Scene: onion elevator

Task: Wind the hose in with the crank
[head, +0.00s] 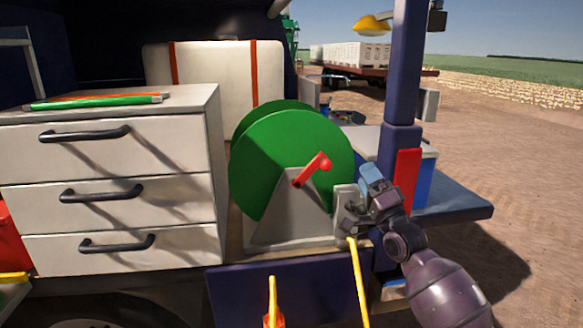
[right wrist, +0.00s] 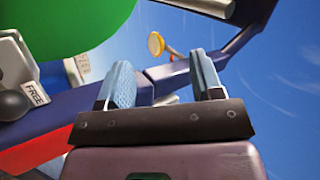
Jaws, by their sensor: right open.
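The green hose reel (head: 285,165) stands on a grey bracket (head: 295,215) in the middle of the head view. Its red crank (head: 312,168) points up and to the right across the disc. The yellow hose (head: 359,285) hangs down below the reel's right side. My right gripper (head: 362,192) is right of and below the crank, apart from it, beside the bracket. In the right wrist view its two blue fingers (right wrist: 163,82) are spread with nothing between them. The green disc also shows there at upper left (right wrist: 65,35). My left gripper is out of view.
A white drawer cabinet (head: 110,185) with green and orange rods on top stands left of the reel. A dark blue post (head: 402,95) and a red panel (head: 407,180) are close to my right arm. A blue ledge (head: 455,200) extends to the right. A "FREE" label (right wrist: 34,92) shows in the right wrist view.

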